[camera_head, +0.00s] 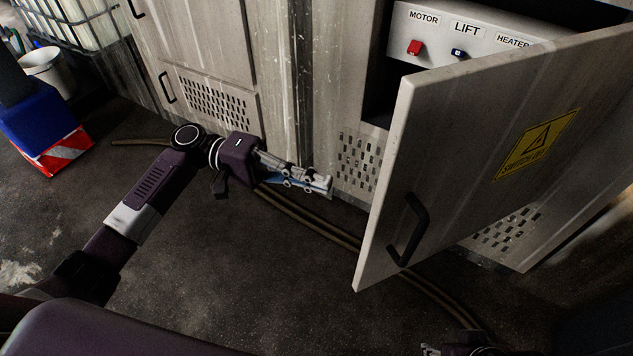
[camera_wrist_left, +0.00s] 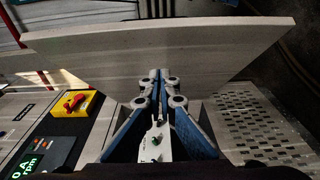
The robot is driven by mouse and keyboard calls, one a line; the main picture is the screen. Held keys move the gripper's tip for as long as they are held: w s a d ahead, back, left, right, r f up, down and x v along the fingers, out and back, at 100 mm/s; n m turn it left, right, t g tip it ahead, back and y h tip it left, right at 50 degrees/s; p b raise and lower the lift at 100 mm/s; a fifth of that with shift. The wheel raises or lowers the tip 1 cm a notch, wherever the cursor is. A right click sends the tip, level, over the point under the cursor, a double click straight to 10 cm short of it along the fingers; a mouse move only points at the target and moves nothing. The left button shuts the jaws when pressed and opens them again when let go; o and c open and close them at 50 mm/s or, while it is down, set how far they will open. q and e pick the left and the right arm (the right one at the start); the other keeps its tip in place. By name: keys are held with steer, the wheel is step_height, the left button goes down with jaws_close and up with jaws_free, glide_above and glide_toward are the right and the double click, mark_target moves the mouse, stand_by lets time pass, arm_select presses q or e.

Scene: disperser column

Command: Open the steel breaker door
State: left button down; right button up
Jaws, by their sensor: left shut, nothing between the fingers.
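The steel breaker door (camera_head: 470,150) stands swung out from the cabinet, its free edge toward me. It has a black handle (camera_head: 408,230) and a yellow warning sign (camera_head: 538,144) on its outer face. My left gripper (camera_head: 328,184) is shut and empty, left of the door's free edge and low before the cabinet; the handle is not in it. In the left wrist view the shut fingers (camera_wrist_left: 158,78) point at a pale panel (camera_wrist_left: 160,45), which looks like the door. Contact cannot be told. Part of my right gripper (camera_head: 432,350) shows at the bottom edge; its jaws are unclear.
A yellow plate with a red knob (camera_wrist_left: 75,102) is at left in the wrist view. Hoses (camera_head: 310,222) lie on the floor. A blue box (camera_head: 42,125) stands far left.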

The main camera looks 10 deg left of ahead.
arm_select(q)
steer(key=s+d, duration=0.4)
steer(key=d, duration=0.5)
